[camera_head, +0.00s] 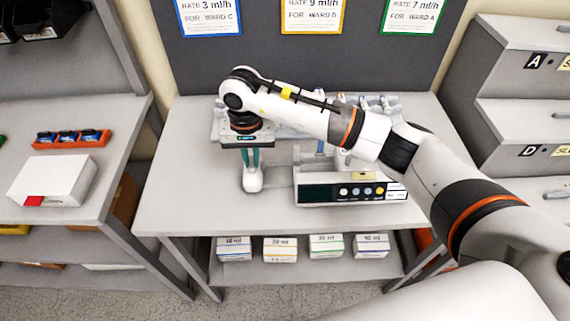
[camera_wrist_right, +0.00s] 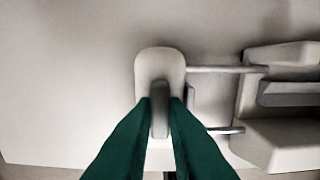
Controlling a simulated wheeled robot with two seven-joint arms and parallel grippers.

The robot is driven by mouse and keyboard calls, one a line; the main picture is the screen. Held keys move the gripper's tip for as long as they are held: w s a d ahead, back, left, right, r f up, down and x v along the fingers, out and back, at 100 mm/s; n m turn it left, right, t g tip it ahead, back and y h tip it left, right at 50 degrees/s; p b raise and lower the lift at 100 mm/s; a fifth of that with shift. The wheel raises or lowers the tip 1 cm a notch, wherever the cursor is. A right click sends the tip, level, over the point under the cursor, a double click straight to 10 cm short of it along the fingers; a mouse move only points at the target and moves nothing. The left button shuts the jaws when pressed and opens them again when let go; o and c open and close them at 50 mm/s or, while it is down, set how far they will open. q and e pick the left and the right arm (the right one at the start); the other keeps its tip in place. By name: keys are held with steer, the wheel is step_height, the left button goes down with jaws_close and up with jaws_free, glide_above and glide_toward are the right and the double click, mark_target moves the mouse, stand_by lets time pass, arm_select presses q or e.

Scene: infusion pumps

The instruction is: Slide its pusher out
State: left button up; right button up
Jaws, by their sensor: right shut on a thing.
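The infusion pump (camera_head: 325,174) lies on the table, with a dark display and a row of round buttons on its front. Its white pusher (camera_head: 252,184) stands out at the pump's left side. In the right wrist view the pusher (camera_wrist_right: 158,62) is joined to the pump body (camera_wrist_right: 262,140) by two metal rods, with a gap between them. My right gripper (camera_head: 251,156) points down over the pusher, and its green fingers are shut on the pusher's grey grip (camera_wrist_right: 160,106). My left gripper is not in view.
Behind my right wrist a tray (camera_head: 215,130) with syringes stands on the table (camera_head: 185,195), partly hidden. The table left of the pusher is clear. Boxes (camera_head: 280,249) stand on the shelf below. A drawer cabinet (camera_head: 510,95) is at the right.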

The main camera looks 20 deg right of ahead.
steer(key=shift+w+a+f+b, duration=0.1)
steer(key=shift+a+b, duration=0.35)
stand_by(0.9)
steer(key=o, duration=0.6)
steer(key=shift+c, duration=0.2)
step_height(320, 180, up, 7)
steer(key=p, duration=0.2)
stand_by(0.5)
